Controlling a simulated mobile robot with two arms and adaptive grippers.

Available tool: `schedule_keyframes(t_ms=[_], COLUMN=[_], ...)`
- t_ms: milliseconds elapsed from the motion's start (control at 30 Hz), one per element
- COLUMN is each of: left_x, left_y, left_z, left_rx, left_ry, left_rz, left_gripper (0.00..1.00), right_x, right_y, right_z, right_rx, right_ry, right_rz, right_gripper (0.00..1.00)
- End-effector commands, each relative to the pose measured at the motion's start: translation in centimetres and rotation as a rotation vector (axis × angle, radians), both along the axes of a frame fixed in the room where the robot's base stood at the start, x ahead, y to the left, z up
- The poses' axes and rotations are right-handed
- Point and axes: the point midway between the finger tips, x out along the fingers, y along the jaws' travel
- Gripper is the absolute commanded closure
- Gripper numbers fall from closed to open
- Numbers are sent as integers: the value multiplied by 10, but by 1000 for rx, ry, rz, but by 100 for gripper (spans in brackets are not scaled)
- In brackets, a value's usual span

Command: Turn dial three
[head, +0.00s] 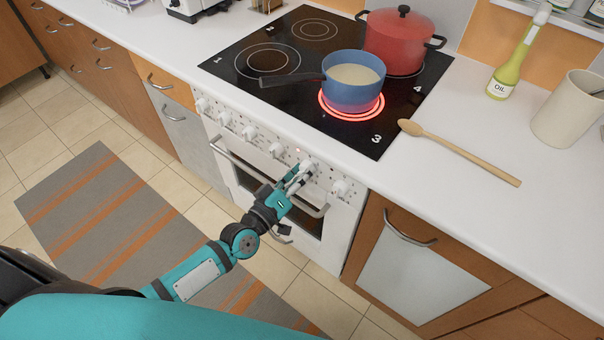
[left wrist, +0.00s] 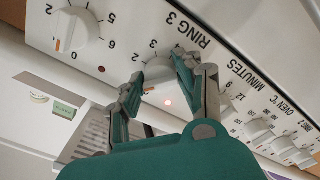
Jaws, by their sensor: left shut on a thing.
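Dial three (left wrist: 158,72) is a round white knob under the label RING 3 on the white cooker front. My left gripper (left wrist: 156,76) has a finger on each side of it and is shut on it. In the head view my left gripper (head: 300,176) reaches the row of knobs and largely hides the dial. Part of an orange mark shows on the knob's lower edge in the left wrist view. A small lamp below the dial is lit. The hob ring marked 3 (head: 352,114) glows red. My right gripper is not in view.
A blue saucepan (head: 353,92) with pale contents stands on the glowing ring. A red lidded pot (head: 397,42) stands behind it. A neighbouring dial (head: 341,188) is close to my gripper on the right. The oven handle (head: 250,172) runs below. A wooden spoon (head: 460,152) lies on the worktop.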

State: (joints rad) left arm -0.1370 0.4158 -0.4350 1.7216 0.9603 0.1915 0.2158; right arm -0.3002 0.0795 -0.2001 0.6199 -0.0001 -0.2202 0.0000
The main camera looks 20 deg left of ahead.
Motion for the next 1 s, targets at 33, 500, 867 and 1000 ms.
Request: schedule_keyframes(t_ms=[33, 500, 867, 1000], left_x=[0, 0, 0, 0], left_y=[0, 0, 0, 0], left_z=[-1, 0, 1, 1], left_rx=[-43, -443, -636, -671], left_ry=[15, 160, 230, 243], left_rz=[1, 2, 2, 2], left_gripper=[97, 97, 97, 97], right_x=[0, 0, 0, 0], right_y=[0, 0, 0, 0], right_z=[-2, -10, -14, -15], right_rx=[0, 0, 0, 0], right_ry=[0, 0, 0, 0], right_rz=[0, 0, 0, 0], right_gripper=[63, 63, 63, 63])
